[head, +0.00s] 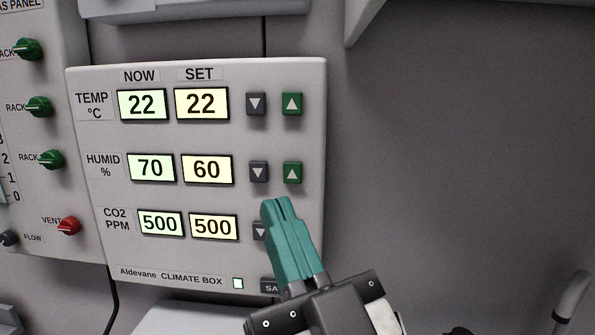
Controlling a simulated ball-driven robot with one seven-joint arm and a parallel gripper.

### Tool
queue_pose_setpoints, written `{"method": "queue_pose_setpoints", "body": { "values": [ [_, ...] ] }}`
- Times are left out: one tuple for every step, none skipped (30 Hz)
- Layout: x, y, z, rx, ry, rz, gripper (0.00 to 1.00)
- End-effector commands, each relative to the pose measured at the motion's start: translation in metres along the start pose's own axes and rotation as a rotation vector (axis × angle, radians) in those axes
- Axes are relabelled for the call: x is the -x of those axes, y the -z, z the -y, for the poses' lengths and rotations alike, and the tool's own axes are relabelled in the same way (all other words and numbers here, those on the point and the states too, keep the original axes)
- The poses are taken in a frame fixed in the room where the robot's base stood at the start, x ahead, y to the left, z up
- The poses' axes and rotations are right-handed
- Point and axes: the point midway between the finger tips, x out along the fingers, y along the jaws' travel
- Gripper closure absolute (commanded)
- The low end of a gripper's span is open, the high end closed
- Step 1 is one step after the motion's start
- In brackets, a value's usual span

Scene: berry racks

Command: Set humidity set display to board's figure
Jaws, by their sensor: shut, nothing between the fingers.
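The climate box (95,255) is a pale wall panel with TEMP, HUMID and CO2 rows. The humidity set display (207,169) reads 60, and the humidity now display (151,168) reads 70. To their right are the humidity down button (259,172), dark grey, and the humidity up button (292,172), green. My gripper (275,203) has teal fingers, shut and empty. In the picture its tips are just below the two humidity buttons; whether they touch the panel I cannot tell. The fingers hide the CO2 up button and part of the CO2 down button (259,231). The board is not in view.
The temperature set display (201,103) reads 22 and the CO2 set display (213,227) reads 500. A partly hidden button (269,286) marked "SA" sits at the bottom. Left is another panel with green knobs (39,106) and a red knob (69,226). Bare wall lies right.

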Motion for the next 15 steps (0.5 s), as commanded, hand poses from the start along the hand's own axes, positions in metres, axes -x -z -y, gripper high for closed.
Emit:
{"method": "queue_pose_setpoints", "body": {
  "values": [
    [0.000,0.000,0.000,0.000,0.000,0.001,1.00],
    [0.000,0.000,0.000,0.000,0.000,0.001,1.00],
    [0.000,0.000,-0.001,0.001,-0.001,0.001,1.00],
    [-0.001,-0.001,-0.001,0.001,-0.001,0.002,1.00],
    [-0.001,-0.001,-0.001,0.001,-0.001,0.002,1.00],
    [-0.002,-0.002,-0.002,0.001,-0.001,0.002,1.00],
    [-0.004,-0.002,-0.003,0.002,-0.001,0.002,1.00],
    [-0.005,-0.003,-0.004,0.002,-0.002,0.002,1.00],
    [-0.008,-0.004,-0.005,0.002,-0.001,0.002,1.00],
    [-0.010,-0.005,-0.007,0.001,-0.001,0.002,1.00],
    [-0.013,-0.007,-0.009,0.002,-0.001,0.003,1.00],
    [-0.016,-0.009,-0.011,0.003,-0.002,0.003,1.00],
    [-0.019,-0.011,-0.014,0.002,-0.002,0.003,1.00],
    [-0.022,-0.013,-0.016,0.003,-0.003,0.003,1.00],
    [-0.025,-0.016,-0.019,0.001,-0.003,0.003,1.00]
  ]
}}
